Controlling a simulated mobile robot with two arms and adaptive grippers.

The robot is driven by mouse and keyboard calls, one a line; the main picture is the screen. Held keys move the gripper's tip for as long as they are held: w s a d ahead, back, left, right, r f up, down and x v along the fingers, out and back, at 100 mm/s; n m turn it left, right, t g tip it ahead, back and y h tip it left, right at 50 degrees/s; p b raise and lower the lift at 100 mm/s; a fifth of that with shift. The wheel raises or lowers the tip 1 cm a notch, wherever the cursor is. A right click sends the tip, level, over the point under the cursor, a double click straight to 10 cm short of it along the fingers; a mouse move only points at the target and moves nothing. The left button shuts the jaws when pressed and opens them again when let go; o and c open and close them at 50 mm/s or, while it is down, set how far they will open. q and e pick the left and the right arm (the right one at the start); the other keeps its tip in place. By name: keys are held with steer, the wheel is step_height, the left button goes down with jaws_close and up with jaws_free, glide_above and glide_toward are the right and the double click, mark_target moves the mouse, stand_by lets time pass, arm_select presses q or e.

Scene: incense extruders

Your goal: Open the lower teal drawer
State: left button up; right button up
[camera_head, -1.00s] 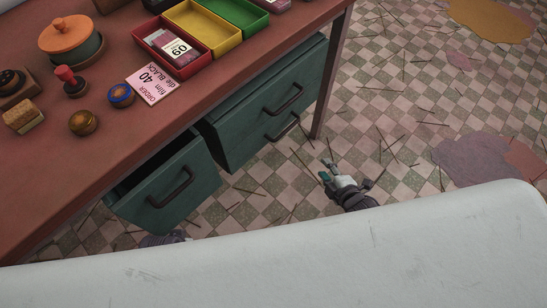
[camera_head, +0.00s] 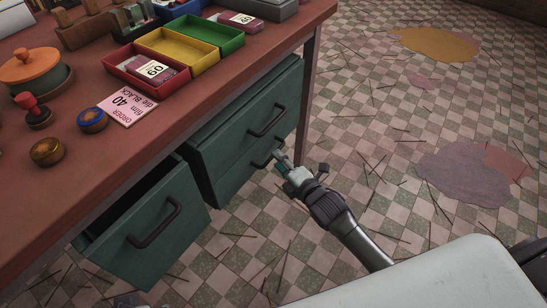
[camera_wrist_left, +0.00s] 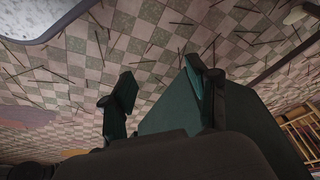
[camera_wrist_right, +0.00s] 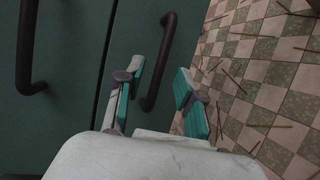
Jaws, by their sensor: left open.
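The lower teal drawer (camera_head: 232,180) is under the desk, below an upper teal drawer (camera_head: 240,132). Both fronts look closed and flush. The lower drawer's dark bar handle (camera_head: 262,155) is partly hidden by my right gripper (camera_head: 279,160). My right gripper (camera_wrist_right: 155,100) is open, its teal-padded fingers on either side of the lower handle (camera_wrist_right: 161,60) in the right wrist view. Contact cannot be told. My left gripper (camera_wrist_left: 160,90) is open and empty in its wrist view, with a teal surface behind it. In the head view, only a small grey part shows at the bottom edge.
A separate teal drawer (camera_head: 150,225) stands pulled out at the left. The reddish desk (camera_head: 85,165) carries red, yellow and green trays, an order card (camera_head: 125,105), a lidded pot and stamps. The tiled floor at the right has scattered sticks and stains but is otherwise open.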

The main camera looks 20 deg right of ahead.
steer(key=shift+b+x, duration=0.35)
steer(key=shift+x, duration=1.55)
jaws_close()
